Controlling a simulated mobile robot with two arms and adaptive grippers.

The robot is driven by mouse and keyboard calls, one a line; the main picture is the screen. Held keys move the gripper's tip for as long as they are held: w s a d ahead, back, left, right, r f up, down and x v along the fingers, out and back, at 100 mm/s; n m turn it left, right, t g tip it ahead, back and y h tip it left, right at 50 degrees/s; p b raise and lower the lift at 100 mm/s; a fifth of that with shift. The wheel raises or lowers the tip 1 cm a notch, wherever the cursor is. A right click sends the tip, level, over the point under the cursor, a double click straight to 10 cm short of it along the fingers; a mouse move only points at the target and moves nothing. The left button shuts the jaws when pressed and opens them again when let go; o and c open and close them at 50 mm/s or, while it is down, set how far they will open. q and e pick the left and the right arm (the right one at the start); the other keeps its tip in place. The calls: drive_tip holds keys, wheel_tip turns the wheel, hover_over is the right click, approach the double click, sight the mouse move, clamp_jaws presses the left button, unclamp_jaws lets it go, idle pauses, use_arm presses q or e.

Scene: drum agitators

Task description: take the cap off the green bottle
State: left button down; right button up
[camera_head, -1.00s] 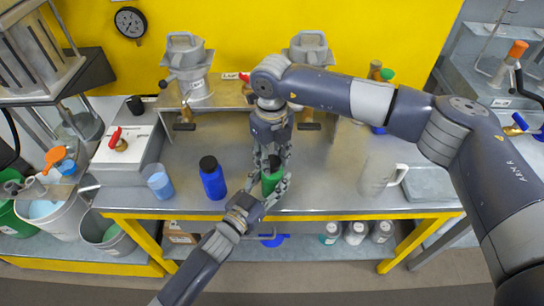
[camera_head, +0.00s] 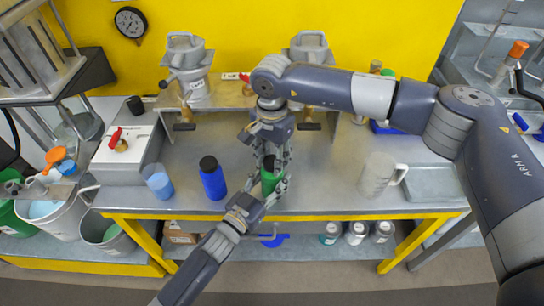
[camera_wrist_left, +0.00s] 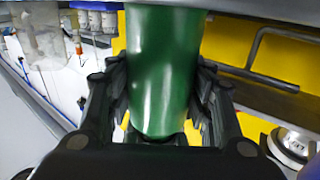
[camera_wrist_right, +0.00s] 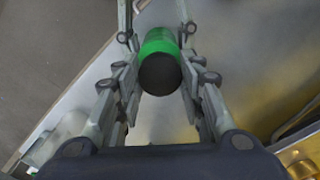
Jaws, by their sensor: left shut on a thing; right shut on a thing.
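The green bottle (camera_head: 272,184) is upright at the front edge of the workbench, largely hidden by my grippers in the head view. Its green body (camera_wrist_left: 163,75) fills the middle of the left wrist view. My left gripper (camera_head: 264,194) is shut around the body from the front. My right gripper (camera_head: 272,160) points down from above and is shut on the black cap (camera_wrist_right: 160,74). In the right wrist view the cap is between the fingers, on top of the green bottle. I cannot see a gap between cap and bottle.
A blue bottle (camera_head: 212,182) with a black cap and a beaker of blue liquid (camera_head: 159,183) stand to the left. A clear jug (camera_head: 380,176) stands to the right. Two grey metal vessels (camera_head: 187,66) (camera_head: 307,50) are behind. The bench between the green bottle and jug is clear.

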sight(272, 161)
drive_tip(key=n, duration=0.7)
drive_tip(key=shift+n, duration=0.3)
drive_tip(key=shift+r, duration=0.15)
drive_tip(key=shift+r, duration=1)
drive_tip(key=shift+r, duration=2)
use_arm(q)
drive_tip(key=c, duration=0.7)
unclamp_jaws()
